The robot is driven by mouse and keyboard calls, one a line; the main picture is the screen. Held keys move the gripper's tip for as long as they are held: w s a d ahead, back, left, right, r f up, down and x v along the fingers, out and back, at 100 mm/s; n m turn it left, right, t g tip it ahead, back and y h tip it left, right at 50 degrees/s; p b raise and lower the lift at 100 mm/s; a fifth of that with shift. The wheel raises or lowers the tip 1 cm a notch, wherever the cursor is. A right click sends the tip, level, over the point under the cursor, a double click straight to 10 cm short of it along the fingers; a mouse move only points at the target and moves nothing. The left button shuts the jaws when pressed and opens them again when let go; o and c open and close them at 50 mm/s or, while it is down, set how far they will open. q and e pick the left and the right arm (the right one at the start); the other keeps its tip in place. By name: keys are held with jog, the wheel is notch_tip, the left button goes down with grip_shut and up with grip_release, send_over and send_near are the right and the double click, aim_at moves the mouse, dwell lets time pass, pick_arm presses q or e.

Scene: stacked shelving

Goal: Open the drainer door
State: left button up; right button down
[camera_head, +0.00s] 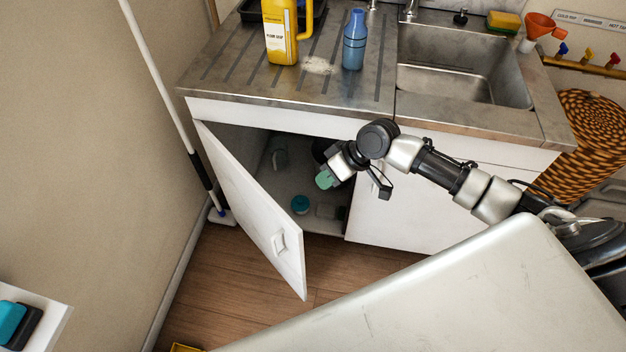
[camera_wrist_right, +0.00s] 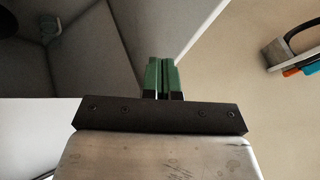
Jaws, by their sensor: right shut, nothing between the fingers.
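The drainer door (camera_head: 250,205) is a white cabinet door under the ribbed drainer top (camera_head: 330,85). It is hinged on its left side and stands wide open, swung out to the left and front. Its handle (camera_head: 280,243) is near the free edge. My right gripper (camera_head: 325,179) is in front of the cabinet opening, to the right of the door and apart from the handle. In the wrist view its green fingertips (camera_wrist_right: 161,75) are together with nothing between them, and the door's pale panel (camera_wrist_right: 185,28) shows just beyond them. My left gripper is not in view.
Inside the cabinet (camera_head: 280,185) are a teal round item (camera_head: 300,204) and a few dim objects. A closed white door (camera_head: 400,210) is to the right. A mop (camera_head: 170,95) leans on the left wall. A yellow soap jug (camera_head: 280,30) and blue bottle (camera_head: 354,42) stand on the counter.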

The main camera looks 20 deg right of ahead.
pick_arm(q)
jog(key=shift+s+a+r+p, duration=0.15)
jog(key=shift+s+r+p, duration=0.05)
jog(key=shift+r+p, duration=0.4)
pick_arm(e)
jog(key=a+f, duration=0.6)
jog(key=a, duration=0.2)
jog(key=shift+w+a+f, duration=0.25)
jog(key=shift+a+f, duration=0.05)
jog(key=shift+f, duration=0.05)
